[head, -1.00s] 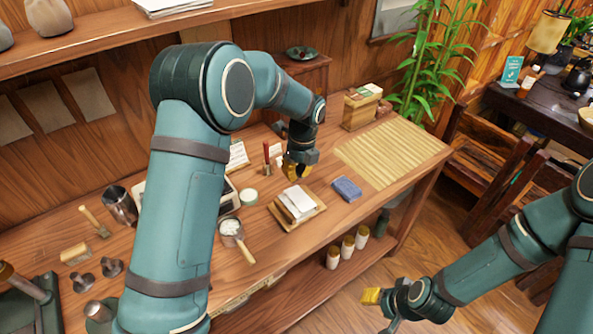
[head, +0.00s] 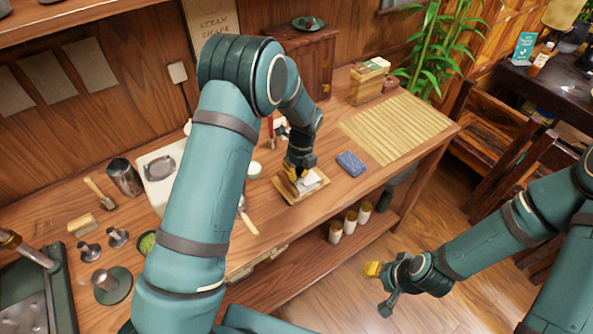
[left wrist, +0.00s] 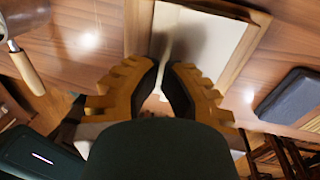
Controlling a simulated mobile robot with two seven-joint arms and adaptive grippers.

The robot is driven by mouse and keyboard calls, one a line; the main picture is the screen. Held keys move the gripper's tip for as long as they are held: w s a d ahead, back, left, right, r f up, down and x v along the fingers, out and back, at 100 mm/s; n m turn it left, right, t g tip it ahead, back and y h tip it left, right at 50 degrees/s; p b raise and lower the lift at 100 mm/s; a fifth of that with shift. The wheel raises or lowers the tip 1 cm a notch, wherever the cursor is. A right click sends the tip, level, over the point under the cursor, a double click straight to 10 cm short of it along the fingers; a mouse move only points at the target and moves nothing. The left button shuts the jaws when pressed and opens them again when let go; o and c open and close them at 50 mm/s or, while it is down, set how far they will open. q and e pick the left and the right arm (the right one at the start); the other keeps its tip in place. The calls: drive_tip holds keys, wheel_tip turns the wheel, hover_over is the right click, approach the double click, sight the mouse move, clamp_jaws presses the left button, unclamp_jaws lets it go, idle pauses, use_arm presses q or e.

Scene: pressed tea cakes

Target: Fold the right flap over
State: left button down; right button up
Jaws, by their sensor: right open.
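The white paper wrapper (head: 311,183) lies on a small wooden tray (head: 293,203) on the bench. The paper (left wrist: 215,42) and tray rim (left wrist: 240,60) also show in the left wrist view. My left gripper (head: 296,177) is low over the tray's left part, hiding some paper. In the left wrist view, its yellow-and-black fingertips (left wrist: 169,64) are close together over the paper, with a pale strip between them. I cannot tell whether they pinch a flap. My right gripper (head: 378,287) is open and empty, away from the bench at the lower right.
A blue block (head: 351,163) lies right of the tray, and a bamboo mat (head: 398,127) lies beyond it. A wooden handle (head: 248,223) is left of the tray. Several bottles (head: 350,222) stand on the lower shelf. Bench space in front of the tray is clear.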

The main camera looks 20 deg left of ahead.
use_arm(q)
drive_tip(key=shift+s+a+f+t+h+b, duration=0.15)
drive_tip(key=shift+f+t+h+b, duration=0.25)
drive_tip(key=shift+f+b, duration=0.65)
drive_tip(key=shift+s+r+t+b, duration=0.1)
drive_tip(key=shift+t+b, duration=0.2)
drive_tip(key=shift+b, duration=0.2)
drive_tip(key=shift+s, duration=0.1)
